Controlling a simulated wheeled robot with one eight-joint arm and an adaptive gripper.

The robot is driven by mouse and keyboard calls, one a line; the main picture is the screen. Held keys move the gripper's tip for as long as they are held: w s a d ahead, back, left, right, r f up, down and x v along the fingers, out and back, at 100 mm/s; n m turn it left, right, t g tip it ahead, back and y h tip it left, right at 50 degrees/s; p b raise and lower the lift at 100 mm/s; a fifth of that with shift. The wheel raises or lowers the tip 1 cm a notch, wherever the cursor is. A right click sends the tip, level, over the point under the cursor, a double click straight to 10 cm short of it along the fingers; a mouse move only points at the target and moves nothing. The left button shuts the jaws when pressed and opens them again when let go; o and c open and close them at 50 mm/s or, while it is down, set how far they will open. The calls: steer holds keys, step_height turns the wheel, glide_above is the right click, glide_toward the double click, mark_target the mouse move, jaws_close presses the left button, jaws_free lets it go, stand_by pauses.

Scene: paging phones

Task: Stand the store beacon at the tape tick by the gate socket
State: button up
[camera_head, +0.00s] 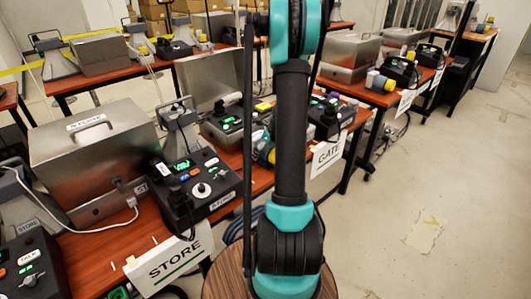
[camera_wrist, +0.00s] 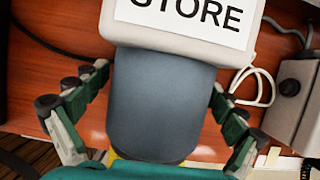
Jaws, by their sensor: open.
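A rounded blue-grey body (camera_wrist: 165,105) joined to a pale block with a white STORE label (camera_wrist: 190,15) fills the middle of the wrist view; it looks like the store beacon. A bit of yellow shows at its lower end. My gripper (camera_wrist: 158,88) is open, with one finger on each side of the body; I cannot tell whether they touch it. The head view does not show the gripper. A GATE sign (camera_head: 327,155) hangs from the table's front edge, partly behind my arm. I cannot make out the gate socket. Pale tape (camera_wrist: 268,158) lies at the wrist view's lower right.
A STORE sign (camera_head: 170,262) hangs nearer, below a black control box (camera_head: 200,182) and a steel case (camera_head: 92,160). A grey metal box (camera_wrist: 298,95) and white cable (camera_wrist: 262,88) lie right of the fingers. The floor at right (camera_head: 430,190) is clear.

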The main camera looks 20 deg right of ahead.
steer(key=v, duration=1.2)
steer(key=shift+w, duration=0.1)
steer(key=s+a+f+n, duration=0.1)
steer(key=s+a+n, duration=0.8)
steer(key=n, duration=0.7)
steer(key=s+a+f+n+h, duration=0.1)
steer(key=s+a+n, duration=0.9)
steer(key=s+n, duration=0.4)
steer(key=shift+a+f+n+h, duration=0.2)
steer(key=shift+n+h, duration=0.1)
steer(key=shift+n, duration=0.7)
